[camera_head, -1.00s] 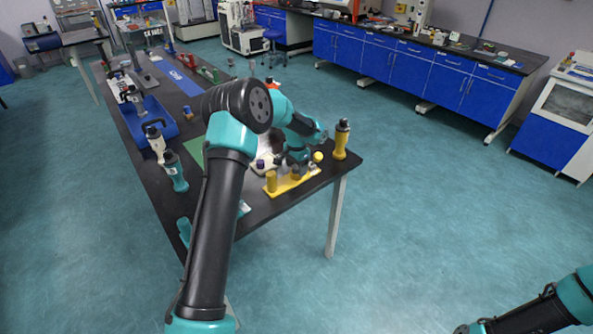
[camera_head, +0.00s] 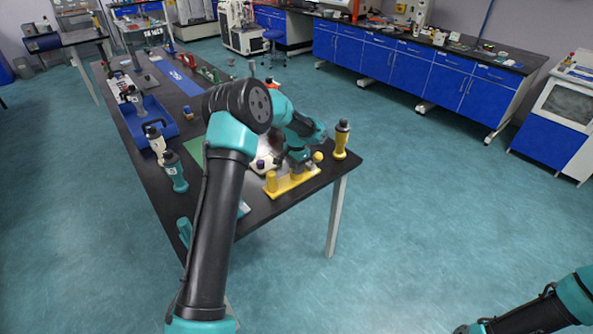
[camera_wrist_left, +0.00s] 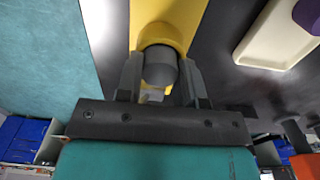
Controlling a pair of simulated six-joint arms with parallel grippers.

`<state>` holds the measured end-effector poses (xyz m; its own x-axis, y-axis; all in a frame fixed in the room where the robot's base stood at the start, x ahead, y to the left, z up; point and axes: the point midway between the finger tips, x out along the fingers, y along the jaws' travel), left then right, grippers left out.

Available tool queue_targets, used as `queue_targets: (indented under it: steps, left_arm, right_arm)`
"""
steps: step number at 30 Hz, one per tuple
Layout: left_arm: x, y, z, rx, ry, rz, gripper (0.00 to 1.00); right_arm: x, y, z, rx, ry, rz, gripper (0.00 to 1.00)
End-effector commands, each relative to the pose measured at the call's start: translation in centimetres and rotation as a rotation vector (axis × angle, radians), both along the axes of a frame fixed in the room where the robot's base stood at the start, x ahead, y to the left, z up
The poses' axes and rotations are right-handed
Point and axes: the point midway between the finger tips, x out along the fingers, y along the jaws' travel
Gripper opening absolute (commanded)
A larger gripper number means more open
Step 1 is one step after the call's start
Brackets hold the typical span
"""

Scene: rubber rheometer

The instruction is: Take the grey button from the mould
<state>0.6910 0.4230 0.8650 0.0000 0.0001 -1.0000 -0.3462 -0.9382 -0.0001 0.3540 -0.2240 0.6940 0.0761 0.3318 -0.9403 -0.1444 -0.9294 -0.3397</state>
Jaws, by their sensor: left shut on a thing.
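The yellow mould (camera_head: 294,184) lies near the table's front right corner, with a yellow post at its left end and a yellow knob at its right. My left gripper (camera_head: 298,167) is over its middle. In the left wrist view my left gripper (camera_wrist_left: 158,74) is shut on the grey button (camera_wrist_left: 160,67), with one finger on each side. Behind the button is a round yellow part of the mould (camera_wrist_left: 166,32). I cannot tell whether the button still touches the mould. In the head view the button is hidden or too small to make out. My right gripper is out of view.
A pale tray with a dark purple piece (camera_head: 261,164) lies just left of the mould; the tray (camera_wrist_left: 275,42) shows at upper right in the wrist view. A yellow and black bottle (camera_head: 341,140) stands right of the mould. A blue bin (camera_head: 158,122) is farther back.

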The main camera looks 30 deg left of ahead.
Motion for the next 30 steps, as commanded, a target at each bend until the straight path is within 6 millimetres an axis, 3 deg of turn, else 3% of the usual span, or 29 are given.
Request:
queue_targets:
  steps: [11,20,30]
  left_arm:
    - [0.0,0.0,0.7,0.001,-0.001,0.0,0.12]
    - [0.0,0.0,3.8,0.0,-0.002,0.001,0.12]
    - [-4.0,-2.4,4.0,0.0,0.002,-0.003,0.12]
  right_arm:
    - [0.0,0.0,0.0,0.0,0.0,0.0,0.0]
    - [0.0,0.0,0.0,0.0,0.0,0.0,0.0]
    - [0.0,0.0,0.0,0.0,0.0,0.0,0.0]
